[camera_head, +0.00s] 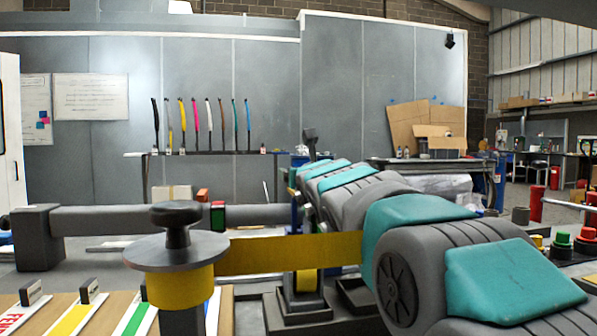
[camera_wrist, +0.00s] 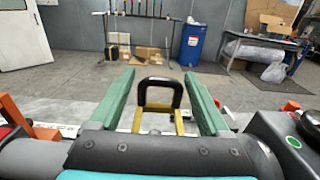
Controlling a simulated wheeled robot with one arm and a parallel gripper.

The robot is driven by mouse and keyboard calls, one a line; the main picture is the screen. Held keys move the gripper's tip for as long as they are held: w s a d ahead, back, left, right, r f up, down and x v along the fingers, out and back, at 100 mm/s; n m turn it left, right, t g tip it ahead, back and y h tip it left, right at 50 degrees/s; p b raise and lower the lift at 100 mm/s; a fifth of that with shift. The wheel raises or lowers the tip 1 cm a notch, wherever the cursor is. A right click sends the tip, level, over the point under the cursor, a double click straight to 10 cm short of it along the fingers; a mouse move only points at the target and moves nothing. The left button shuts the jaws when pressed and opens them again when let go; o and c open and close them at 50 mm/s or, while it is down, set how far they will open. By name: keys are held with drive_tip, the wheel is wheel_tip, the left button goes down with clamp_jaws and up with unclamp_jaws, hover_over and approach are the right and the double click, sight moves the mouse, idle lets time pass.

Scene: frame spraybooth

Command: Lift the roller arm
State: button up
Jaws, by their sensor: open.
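In the wrist view, a black U-shaped handle (camera_wrist: 160,83) on a yellow bracket (camera_wrist: 160,108) stands upright. It looks like the grip of the roller arm, though I cannot be sure. My gripper (camera_wrist: 158,73) is open. Its two green fingers reach forward on the left and right of the handle, with a visible gap on each side. In the head view, my own arm hides the gripper and most of the handle area. A yellow tape band (camera_head: 290,254) runs from a spool with a dark knob (camera_head: 177,225) toward the parts behind my arm.
A long grey bar (camera_head: 140,220) with an end block lies at the left. Coloured strips lie on a board (camera_head: 95,318) at the front left. Red and green buttons (camera_head: 563,240) are at the right. A blue barrel (camera_wrist: 194,45) stands far back on the floor.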

drive_tip(key=shift+w+a, duration=0.1)
drive_tip(key=shift+w, duration=0.15)
drive_tip(key=shift+c, duration=0.2)
clamp_jaws()
idle(0.4)
